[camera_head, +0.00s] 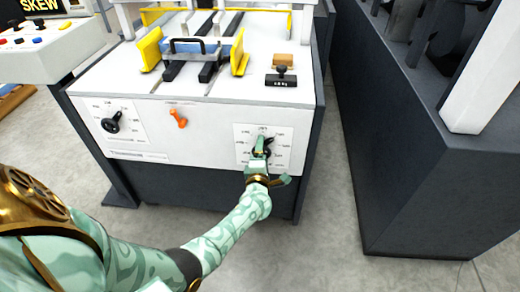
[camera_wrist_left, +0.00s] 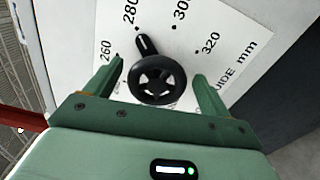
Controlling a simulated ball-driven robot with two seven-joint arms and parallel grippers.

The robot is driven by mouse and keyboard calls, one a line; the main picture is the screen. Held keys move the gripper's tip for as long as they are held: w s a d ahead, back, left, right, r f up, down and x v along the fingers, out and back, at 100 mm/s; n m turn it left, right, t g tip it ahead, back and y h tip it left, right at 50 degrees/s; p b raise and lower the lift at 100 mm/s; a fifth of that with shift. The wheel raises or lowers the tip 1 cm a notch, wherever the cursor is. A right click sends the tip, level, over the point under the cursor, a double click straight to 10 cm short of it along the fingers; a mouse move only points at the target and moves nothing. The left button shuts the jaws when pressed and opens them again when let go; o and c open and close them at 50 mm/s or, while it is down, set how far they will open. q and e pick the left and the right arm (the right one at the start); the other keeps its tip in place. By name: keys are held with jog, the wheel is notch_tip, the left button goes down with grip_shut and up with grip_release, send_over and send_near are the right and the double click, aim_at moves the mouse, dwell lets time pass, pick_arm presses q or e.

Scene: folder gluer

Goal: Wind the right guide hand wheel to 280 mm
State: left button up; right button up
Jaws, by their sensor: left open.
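The right guide hand wheel (camera_head: 266,152) is black and sits on a white dial plate (camera_head: 282,131) on the machine's front, at the right. In the left wrist view the round spoked wheel (camera_wrist_left: 158,98) has a black arm (camera_wrist_left: 146,43) pointing up and slightly left. Its tip lies close to the dot by 280. The marks 260, 280, 300 and 320 show on the plate. My left gripper (camera_wrist_left: 158,73) is open, with one finger on each side of the wheel and a visible gap at both sides. In the head view the gripper partly hides the wheel. My right gripper is not in view.
Another black dial knob (camera_head: 111,122) and an orange lever (camera_head: 179,117) are on the same front panel to the left. A black-handled stamp (camera_head: 281,76) and a tan block (camera_head: 283,60) lie on the machine top. A dark machine (camera_head: 400,160) stands at the right across a narrow floor gap.

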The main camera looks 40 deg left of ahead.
pick_arm(q)
jog(key=p+v, duration=0.4)
jog(key=v, duration=1.1)
jog(key=shift+s+d+p, duration=0.25)
jog(key=shift+p, duration=0.05)
pick_arm(e)
jog(key=shift+t, duration=0.3)
jog(key=r, duration=0.1)
jog(key=w+r, duration=0.1)
jog(key=r, duration=0.2)
jog(key=shift+w, duration=0.3)
pick_arm(q)
jog(key=shift+f, duration=0.1)
